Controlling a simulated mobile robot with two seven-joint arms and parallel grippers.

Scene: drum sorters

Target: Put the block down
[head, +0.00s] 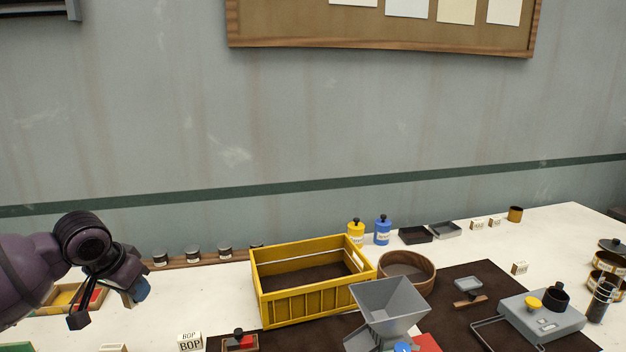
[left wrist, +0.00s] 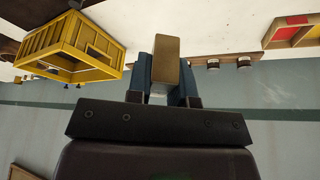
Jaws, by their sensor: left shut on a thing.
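My left gripper (head: 138,291) is at the left of the head view, above the white table's left part, left of the yellow crate (head: 315,300). In the left wrist view the left gripper (left wrist: 166,82) has its blue fingers shut on a tan block (left wrist: 166,58). The block sticks out past the fingertips and shows clear of the table there. In the head view the block is hard to make out behind the fingers. My right gripper is in neither view.
A tray with coloured sections (head: 68,297) lies below my left arm. Several small jars (head: 193,254) stand on a wooden rack behind. A white BOP block (head: 190,342) stands near the front. A grey hopper (head: 390,305) and a round sieve (head: 407,269) are right of the crate.

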